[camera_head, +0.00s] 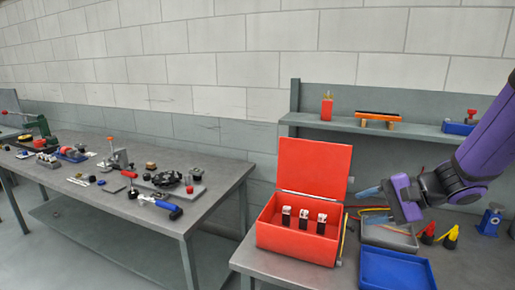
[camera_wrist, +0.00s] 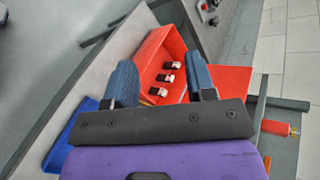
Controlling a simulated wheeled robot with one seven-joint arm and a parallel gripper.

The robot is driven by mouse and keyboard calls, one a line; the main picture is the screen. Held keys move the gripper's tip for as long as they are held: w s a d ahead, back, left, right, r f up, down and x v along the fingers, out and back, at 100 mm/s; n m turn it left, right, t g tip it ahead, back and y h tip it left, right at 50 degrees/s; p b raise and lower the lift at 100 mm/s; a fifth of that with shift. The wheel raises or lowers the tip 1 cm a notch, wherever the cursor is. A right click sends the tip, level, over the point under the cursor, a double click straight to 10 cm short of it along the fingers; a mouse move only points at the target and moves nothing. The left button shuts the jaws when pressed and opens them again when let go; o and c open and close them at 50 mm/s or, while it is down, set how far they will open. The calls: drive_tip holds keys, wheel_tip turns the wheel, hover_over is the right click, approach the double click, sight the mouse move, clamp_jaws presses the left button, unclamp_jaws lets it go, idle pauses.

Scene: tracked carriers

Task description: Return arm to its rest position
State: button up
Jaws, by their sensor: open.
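My gripper (camera_head: 371,203) is at the end of my purple arm, to the right of the open red box (camera_head: 297,250) in the head view. In the wrist view my gripper (camera_wrist: 162,84) has its two blue-grey fingers spread apart with nothing between them touching either one. The red box (camera_wrist: 151,55) shows beyond the fingers there. Its lid stands up, and it holds three small carriers with white tops and dark bodies; the middle one (camera_head: 304,219) is upright. My gripper appears above the bench, apart from the box.
A blue tray (camera_head: 397,270) lies on the bench right of the red box, with a grey tray (camera_head: 390,237) behind it. Red and yellow plugs (camera_head: 449,238) and a blue device (camera_head: 490,222) stand farther right. A shelf (camera_head: 350,128) runs behind. A second bench (camera_head: 130,215) with tools is left.

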drive_tip(key=s+d+r+n+h, duration=0.2)
drive_tip(key=s+r+n+h, duration=0.2)
drive_tip(key=s, duration=0.5)
drive_tip(key=s+d+r+n+t+h, duration=0.1)
drive_tip(key=s+d+r+n+h, duration=0.2)
drive_tip(key=s+r+h, duration=0.4)
drive_tip(key=s+r+n, duration=0.1)
drive_tip(key=s, duration=0.2)
drive_tip(key=shift+d+r+n, duration=0.2)
drive_tip(key=shift+r+n, duration=0.05)
drive_tip(key=shift+n, duration=0.05)
